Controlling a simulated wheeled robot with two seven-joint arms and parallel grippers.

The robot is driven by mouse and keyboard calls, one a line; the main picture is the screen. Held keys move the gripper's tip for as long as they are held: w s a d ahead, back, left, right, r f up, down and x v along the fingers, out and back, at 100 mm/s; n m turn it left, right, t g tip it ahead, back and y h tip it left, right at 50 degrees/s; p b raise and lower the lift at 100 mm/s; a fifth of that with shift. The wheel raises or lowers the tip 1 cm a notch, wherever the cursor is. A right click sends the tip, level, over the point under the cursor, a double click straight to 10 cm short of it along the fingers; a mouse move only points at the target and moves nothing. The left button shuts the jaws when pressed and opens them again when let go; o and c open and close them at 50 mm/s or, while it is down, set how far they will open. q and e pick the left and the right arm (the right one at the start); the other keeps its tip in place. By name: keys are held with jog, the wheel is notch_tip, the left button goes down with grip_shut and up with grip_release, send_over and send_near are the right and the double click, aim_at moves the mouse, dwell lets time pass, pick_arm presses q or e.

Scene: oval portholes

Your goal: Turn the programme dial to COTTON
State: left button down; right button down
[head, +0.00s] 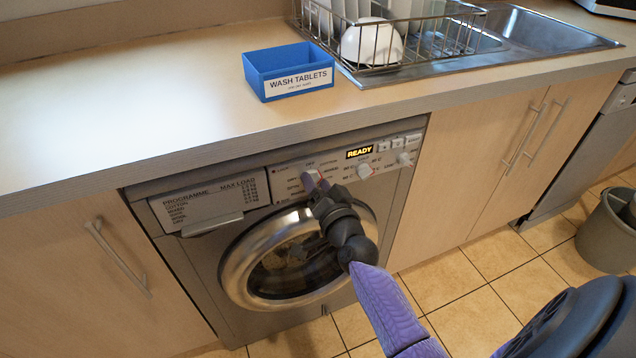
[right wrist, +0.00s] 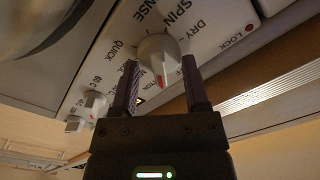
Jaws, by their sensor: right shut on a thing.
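The washing machine (head: 407,190) stands under the worktop. Its programme dial (head: 309,181) is on the panel, left of the lit READY display (head: 359,152). COTTON is printed to the upper right of the dial, beside OFF. My right gripper (head: 318,187) is shut on the programme dial and covers part of it. In the right wrist view the light knob (right wrist: 158,52) sits between the two fingers. My left gripper is not in view.
A second knob (head: 364,171) and several buttons lie right of the dial. The round door (head: 240,262) is below. A grey bin (head: 605,235) is at the right.

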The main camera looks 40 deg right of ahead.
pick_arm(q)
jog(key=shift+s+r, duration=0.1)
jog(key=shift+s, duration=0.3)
pick_arm(e)
jog(key=shift+c, duration=2.2)
grip_release()
jog(key=o, duration=0.3)
jog(key=shift+o, duration=0.2)
pick_arm(q)
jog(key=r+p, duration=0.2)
jog(key=p, duration=0.1)
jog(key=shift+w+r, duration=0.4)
pick_arm(e)
jog(key=v, duration=1)
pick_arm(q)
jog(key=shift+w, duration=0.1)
pick_arm(e)
jog(key=shift+w, duration=0.1)
